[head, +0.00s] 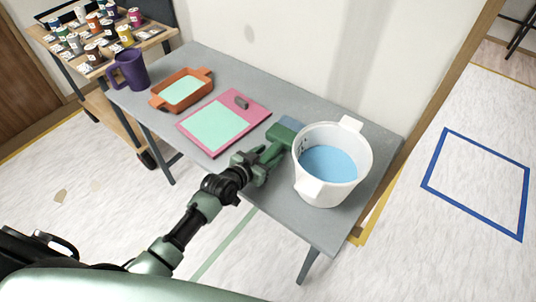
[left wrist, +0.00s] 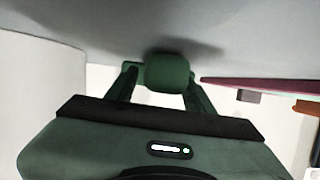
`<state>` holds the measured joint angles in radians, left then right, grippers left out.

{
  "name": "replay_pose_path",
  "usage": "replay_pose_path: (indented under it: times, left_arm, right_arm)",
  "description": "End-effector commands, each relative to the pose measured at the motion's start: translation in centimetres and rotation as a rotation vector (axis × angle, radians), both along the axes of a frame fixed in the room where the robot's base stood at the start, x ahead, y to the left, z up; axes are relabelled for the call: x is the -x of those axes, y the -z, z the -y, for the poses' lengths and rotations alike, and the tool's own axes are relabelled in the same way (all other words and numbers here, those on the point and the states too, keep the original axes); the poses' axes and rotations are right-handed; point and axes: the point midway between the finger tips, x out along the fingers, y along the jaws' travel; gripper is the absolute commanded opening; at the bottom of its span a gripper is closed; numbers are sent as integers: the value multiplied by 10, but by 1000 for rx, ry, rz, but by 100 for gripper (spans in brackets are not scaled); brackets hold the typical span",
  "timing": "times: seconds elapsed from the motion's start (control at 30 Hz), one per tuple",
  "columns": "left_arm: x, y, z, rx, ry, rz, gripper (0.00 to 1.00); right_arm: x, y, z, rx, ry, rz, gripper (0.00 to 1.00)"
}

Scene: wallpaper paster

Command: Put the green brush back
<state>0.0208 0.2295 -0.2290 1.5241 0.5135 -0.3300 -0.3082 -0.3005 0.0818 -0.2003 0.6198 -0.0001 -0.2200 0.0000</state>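The green brush (head: 284,134) is at the table, just left of the white bucket (head: 309,187), its blue-grey bristle end toward the wall. My left gripper (head: 268,157) is at its handle. In the left wrist view, the rounded green handle (left wrist: 168,73) sits between my two fingers, which appear shut on it. A shadow falls on the grey surface close by, and I cannot tell whether the brush touches the table. The bucket holds blue liquid. My right gripper is not in view.
The grey table (head: 330,227) also holds a pink board (head: 183,122) with a mint sheet, an orange tray (head: 157,101) and a purple mug (head: 133,71). A cart with several small jars (head: 93,51) stands at left. A blue square (head: 432,160) marks the floor at right.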

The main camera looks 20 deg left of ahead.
Motion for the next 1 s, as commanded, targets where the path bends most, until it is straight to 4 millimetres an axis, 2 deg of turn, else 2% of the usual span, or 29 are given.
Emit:
replay_pose_path:
  times: [0.23, 0.7, 1.0]
  left_arm:
    - [1, 3, 0, 2, -1, -1, 52]
    - [63, -24, -18, -1, 0, -1, 52]
    - [70, -28, -20, 1, 0, 0, 52]
  right_arm:
    - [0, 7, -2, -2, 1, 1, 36]
    - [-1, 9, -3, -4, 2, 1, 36]
    - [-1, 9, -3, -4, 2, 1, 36]
